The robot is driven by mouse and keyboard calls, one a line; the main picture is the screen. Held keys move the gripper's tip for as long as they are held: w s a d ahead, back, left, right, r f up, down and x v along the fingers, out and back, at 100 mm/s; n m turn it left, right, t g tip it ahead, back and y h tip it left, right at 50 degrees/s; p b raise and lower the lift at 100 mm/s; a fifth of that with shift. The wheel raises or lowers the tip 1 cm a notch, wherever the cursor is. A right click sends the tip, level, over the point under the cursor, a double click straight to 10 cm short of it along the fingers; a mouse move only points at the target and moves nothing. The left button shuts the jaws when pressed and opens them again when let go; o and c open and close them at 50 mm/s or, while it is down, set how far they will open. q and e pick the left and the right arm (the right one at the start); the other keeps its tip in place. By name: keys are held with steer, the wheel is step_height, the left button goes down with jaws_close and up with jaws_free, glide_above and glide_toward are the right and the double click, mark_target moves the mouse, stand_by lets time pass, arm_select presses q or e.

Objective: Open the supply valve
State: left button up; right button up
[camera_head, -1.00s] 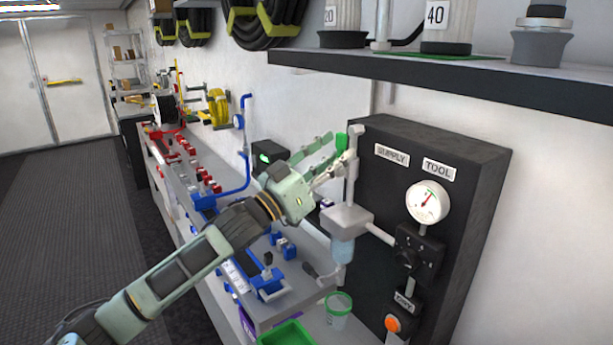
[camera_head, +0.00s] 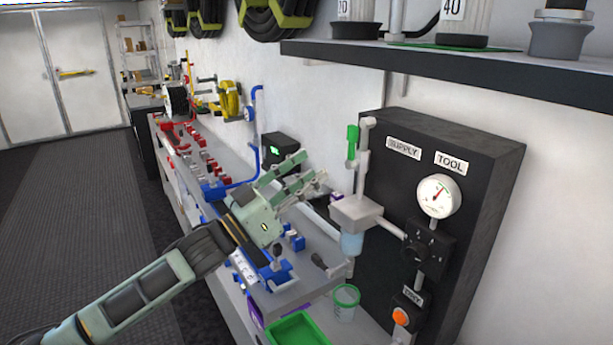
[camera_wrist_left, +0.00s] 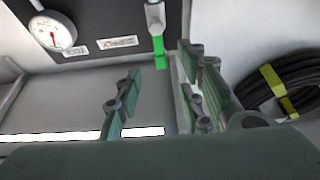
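The supply valve's green handle (camera_head: 352,142) is upright just left of the pale vertical supply pipe (camera_head: 363,158), beside the SUPPLY label (camera_head: 403,149). In the left wrist view the handle (camera_wrist_left: 159,48) is beyond the fingers, near the top middle. My left gripper (camera_head: 310,168) is open and empty, left of the handle and a little lower, with a clear gap to it. Its two fingers (camera_wrist_left: 160,88) stand wide apart in the wrist view. My right gripper is not in view.
The black panel (camera_head: 455,225) carries a TOOL gauge (camera_head: 439,196), a black regulator (camera_head: 428,243) and an orange button (camera_head: 401,316). A grey-capped filter bowl (camera_head: 352,243) hangs below the pipe. A dark shelf (camera_head: 450,70) overhangs the panel. A green tray (camera_head: 300,330) and a cup (camera_head: 345,303) are below.

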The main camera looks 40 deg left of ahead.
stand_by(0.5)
